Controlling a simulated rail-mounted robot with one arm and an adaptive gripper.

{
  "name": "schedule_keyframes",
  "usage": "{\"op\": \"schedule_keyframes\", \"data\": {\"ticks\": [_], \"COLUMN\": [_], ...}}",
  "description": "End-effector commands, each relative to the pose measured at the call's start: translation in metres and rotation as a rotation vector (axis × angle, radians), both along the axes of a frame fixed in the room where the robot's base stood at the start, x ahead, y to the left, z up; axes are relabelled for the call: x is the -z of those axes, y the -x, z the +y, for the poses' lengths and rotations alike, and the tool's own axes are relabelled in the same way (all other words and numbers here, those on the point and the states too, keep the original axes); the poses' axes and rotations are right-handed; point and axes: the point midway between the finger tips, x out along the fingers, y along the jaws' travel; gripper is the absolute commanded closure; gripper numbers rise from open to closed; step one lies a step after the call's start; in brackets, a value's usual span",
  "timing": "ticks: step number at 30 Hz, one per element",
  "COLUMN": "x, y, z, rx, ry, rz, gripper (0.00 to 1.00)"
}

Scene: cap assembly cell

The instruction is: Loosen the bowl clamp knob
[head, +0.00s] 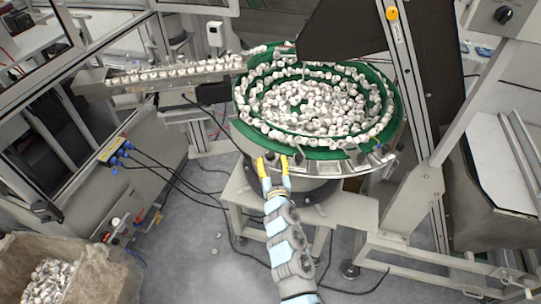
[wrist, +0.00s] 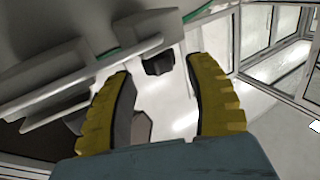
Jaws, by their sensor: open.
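The green feeder bowl (head: 322,154) is full of white caps and stands on a pale frame in the head view. My gripper (head: 273,160) is just below the bowl's near rim, its yellow fingers open. In the wrist view my gripper (wrist: 160,72) shows both fingers spread with nothing between their pads. A small black knob (wrist: 158,63) shows beyond the fingertips, seen through the gap and apart from both fingers. A grey faceted part (wrist: 130,126) shows nearer the left finger. I cannot tell for certain which is the bowl clamp knob.
A chute (head: 170,72) lined with caps runs left from the bowl. A box (head: 85,275) with caps stands at lower left. A metal upright (head: 415,90) and a dark panel (head: 340,30) rise to the right. Cables cross the floor; the floor left of my arm is mostly clear.

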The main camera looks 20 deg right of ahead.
Motion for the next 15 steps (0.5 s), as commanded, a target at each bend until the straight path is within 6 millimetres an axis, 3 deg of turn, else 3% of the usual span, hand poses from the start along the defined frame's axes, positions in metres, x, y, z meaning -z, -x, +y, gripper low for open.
{"op": "schedule_keyframes", "data": {"ticks": [15], "x": [0.001], "y": [0.052], "z": [0.011], "rx": [0.0], "ry": [0.0], "rz": [0.001], "gripper": [0.46]}}
